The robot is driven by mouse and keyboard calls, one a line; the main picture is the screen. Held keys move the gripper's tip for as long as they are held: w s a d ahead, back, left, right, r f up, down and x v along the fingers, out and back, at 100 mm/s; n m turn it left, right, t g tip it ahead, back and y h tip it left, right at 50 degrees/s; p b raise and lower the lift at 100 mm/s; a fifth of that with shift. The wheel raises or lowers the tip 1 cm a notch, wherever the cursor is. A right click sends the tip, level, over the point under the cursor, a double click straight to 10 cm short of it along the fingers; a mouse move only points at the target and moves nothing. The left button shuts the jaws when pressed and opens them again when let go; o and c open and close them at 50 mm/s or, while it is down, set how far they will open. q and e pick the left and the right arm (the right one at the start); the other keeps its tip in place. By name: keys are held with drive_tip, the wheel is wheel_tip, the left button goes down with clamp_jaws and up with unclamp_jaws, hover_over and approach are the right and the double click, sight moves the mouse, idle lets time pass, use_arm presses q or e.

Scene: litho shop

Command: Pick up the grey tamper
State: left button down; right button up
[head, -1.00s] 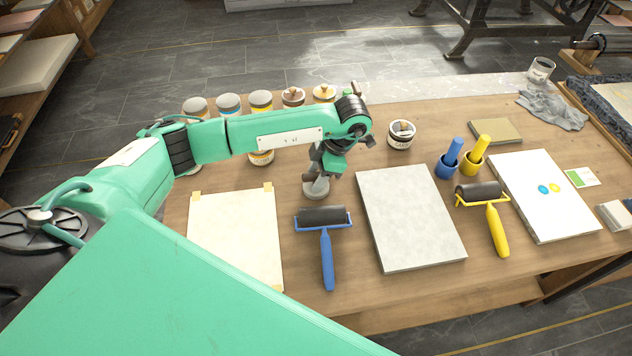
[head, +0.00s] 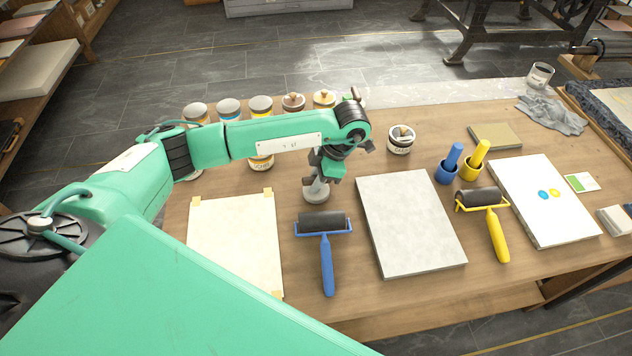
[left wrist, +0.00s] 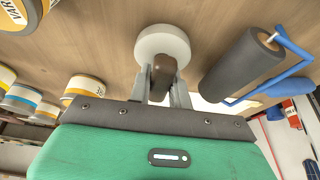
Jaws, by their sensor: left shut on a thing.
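The grey tamper (head: 317,194) stands upright on the wooden table, left of the grey slab and just beyond the blue roller, with its round base on the tabletop. In the left wrist view its pale round base (left wrist: 160,40) and dark brown handle (left wrist: 164,66) show. My left gripper (head: 320,178) is over the tamper from above, its two fingers shut on the handle, one on each side. The arm hides part of the handle in the head view. My right gripper is not in view.
A blue roller (head: 326,262) lies close to the tamper, and a grey slab (head: 410,222) lies to its right. A taped paper sheet (head: 236,240) lies to the left. Several ink cans (head: 260,106) stand behind my arm. Blue (head: 447,172) and yellow (head: 471,168) handled tools stand further right.

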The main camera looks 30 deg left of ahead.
use_arm(q)
wheel_tip(320, 180, up, 19)
drive_tip(key=p, duration=0.1)
drive_tip(key=shift+r, duration=0.2)
idle(0.4)
drive_tip(key=c, duration=1.9)
unclamp_jaws()
drive_tip(key=shift+c, duration=1.3)
drive_tip(key=shift+w, duration=0.1)
